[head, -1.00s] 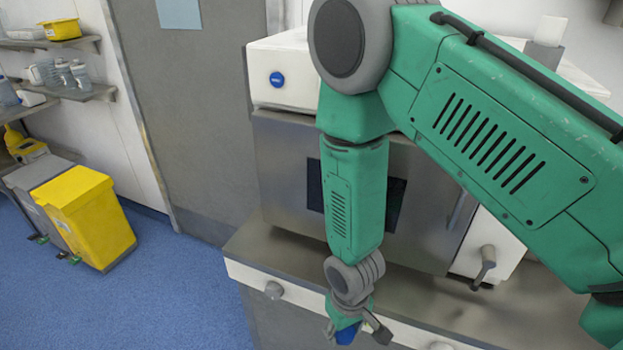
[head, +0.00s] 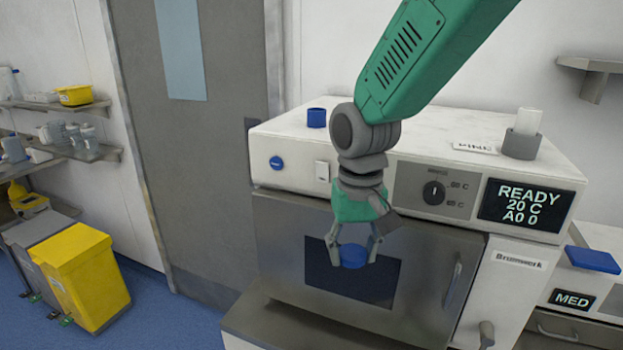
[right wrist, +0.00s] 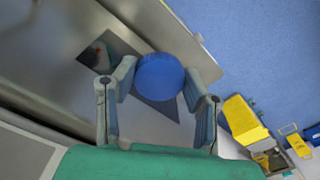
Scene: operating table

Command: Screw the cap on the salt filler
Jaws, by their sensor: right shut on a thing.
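A round blue cap (head: 353,257) is held between the fingers of my right gripper (head: 354,250), in front of the machine's door. The cap also shows in the right wrist view (right wrist: 160,77), with its flat face visible between the two fingers. A short blue cylinder (head: 316,118) stands on top of the white machine, at its left. A grey collar (head: 521,145) with a white piece in it stands on the top at the right. I cannot tell which of these is the salt filler. My left gripper is not in view.
The machine (head: 420,140) has a knob, a display reading READY 20 C and a steel door. A label plate (head: 475,148) lies on its top. A blue flat item (head: 593,259) is at the right.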

